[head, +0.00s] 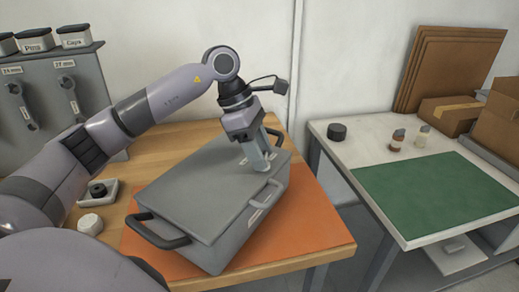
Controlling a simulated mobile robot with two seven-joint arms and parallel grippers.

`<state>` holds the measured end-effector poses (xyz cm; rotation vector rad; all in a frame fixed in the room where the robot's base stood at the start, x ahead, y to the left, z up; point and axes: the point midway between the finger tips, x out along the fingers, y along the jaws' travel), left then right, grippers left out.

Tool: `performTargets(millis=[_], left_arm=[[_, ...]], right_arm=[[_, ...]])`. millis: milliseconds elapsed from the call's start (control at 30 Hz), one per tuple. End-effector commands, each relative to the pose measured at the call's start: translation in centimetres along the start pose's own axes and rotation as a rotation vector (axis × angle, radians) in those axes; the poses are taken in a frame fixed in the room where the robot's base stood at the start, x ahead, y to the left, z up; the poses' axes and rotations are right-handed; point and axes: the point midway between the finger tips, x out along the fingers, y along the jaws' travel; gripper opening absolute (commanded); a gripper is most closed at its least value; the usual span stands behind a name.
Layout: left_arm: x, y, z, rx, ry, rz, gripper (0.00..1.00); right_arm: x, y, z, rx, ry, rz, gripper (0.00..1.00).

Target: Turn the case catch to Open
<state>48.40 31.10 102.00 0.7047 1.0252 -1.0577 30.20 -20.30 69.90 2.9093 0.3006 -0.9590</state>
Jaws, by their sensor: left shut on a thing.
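The grey case (205,195) sits closed on an orange mat (318,225) on the wooden bench, turned at an angle. Black handles stand out at its left end and far right corner, and a pale handle with a small label (255,216) is on its right front side. My left gripper (261,168) reaches down onto the right edge of the lid and is shut on the case catch there. The fingers hide the catch, so its setting cannot be read. My right gripper is not in view.
A small tray (108,196) with a black part and a white knob-like piece (90,224) lie left of the case. A tool panel (50,95) stands behind. At right, a white table with a green mat (432,195) holds a black puck (337,132), small bottles and cardboard boxes.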

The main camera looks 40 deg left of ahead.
Motion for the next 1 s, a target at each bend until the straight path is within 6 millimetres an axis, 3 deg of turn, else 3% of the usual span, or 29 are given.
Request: performTargets(millis=[433,1000], left_arm=[[-0.07,0.20,0.11,0.236,-0.001,-0.095,0.14],[-0.02,0.19,0.08,0.282,0.000,-0.114,0.14]], right_arm=[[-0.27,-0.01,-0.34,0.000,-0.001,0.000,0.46],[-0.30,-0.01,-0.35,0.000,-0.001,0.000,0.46]])
